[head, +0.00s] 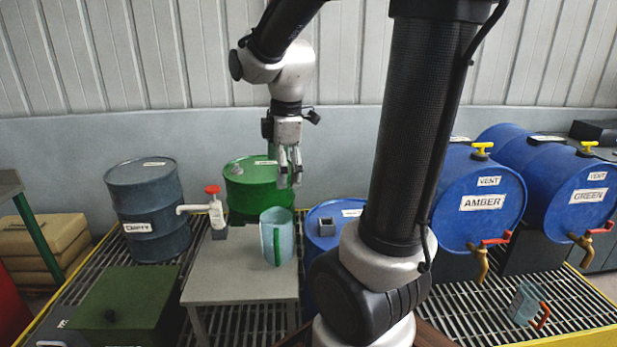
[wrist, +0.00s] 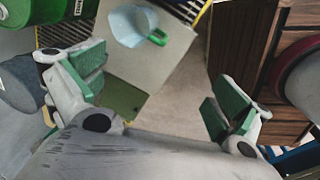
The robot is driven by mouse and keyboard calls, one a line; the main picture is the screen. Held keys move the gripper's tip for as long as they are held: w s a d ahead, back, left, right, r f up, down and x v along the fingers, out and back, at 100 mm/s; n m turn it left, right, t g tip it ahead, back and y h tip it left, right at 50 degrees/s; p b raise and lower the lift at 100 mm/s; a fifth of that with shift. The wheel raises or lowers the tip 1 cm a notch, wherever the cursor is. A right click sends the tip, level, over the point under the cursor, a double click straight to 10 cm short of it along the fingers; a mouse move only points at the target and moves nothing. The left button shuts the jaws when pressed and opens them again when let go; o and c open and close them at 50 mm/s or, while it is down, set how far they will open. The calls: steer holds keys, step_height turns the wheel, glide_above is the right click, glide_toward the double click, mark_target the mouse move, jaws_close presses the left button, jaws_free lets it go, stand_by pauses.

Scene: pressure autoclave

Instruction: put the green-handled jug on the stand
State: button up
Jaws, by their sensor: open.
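The green-handled jug (head: 277,238), pale blue and translucent, stands upright on the grey stand (head: 228,283), near its right edge. Its green handle faces the camera in the head view. In the wrist view the jug (wrist: 128,26) shows at the top, on the stand's pale top (wrist: 165,62). My gripper (head: 290,178) hangs above the jug, fingers down and apart from it. In the wrist view my gripper (wrist: 157,88) has its green-padded fingers wide apart with nothing between them.
A white tap with a red handle (head: 214,205) stands at the stand's back left. A green drum (head: 250,185) is behind. A red-handled jug (head: 524,303) stands on the grating at right, below the blue AMBER (head: 482,222) and GREEN barrels (head: 588,215).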

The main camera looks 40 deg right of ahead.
steer(key=s+a+r+m+t, duration=0.1)
steer(key=s+r+m, duration=0.3)
steer(key=s+m, duration=0.9)
steer(key=shift+s+a+m+t, duration=0.15)
steer(key=shift+a+m+t, duration=0.2)
steer(key=shift+t, duration=0.35)
steer(key=shift+r, duration=0.1)
